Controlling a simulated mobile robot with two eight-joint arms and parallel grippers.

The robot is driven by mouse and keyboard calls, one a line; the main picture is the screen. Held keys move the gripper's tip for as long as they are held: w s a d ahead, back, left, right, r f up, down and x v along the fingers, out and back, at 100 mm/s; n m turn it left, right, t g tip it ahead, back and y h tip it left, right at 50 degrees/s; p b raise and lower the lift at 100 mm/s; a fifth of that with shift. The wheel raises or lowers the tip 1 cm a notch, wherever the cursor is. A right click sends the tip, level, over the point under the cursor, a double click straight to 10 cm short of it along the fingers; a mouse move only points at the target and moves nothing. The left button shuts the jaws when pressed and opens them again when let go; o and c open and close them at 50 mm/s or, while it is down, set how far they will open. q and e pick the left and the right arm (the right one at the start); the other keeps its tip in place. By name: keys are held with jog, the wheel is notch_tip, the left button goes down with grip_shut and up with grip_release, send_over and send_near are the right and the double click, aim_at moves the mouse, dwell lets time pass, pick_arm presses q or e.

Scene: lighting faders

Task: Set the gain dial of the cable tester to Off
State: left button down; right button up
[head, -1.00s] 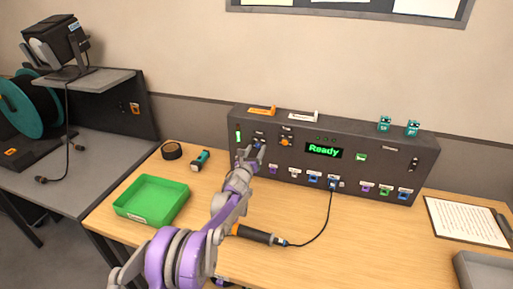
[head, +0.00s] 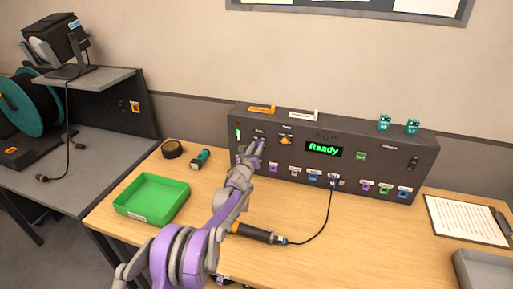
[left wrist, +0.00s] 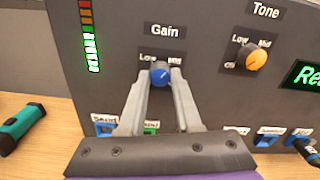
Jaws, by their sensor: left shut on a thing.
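The cable tester (head: 400,160) is a dark panel box at the back of the wooden table, with a green "Ready" display (head: 323,151). Its gain dial (left wrist: 160,74) is a blue knob under the word "Gain" in the left wrist view. The marks Low and Mid show above the dial; the Off mark is hidden by a finger, and I cannot tell the pointer's exact direction. My left gripper (left wrist: 160,78) is shut on the dial, one finger on each side. In the head view the left gripper (head: 253,149) covers the dial. My right gripper is not in view.
An orange tone dial (left wrist: 256,58) sits to the right of the gain dial. Sockets line the panel below. A green tray (head: 152,198), a teal torch-like item (head: 201,158) and a cabled orange-and-black tool (head: 253,233) lie on the table.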

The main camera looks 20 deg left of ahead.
pick_arm(q)
jog(key=shift+n, duration=0.3)
jog(key=shift+n+b, duration=5.45)
jog(key=shift+n, duration=11.05)
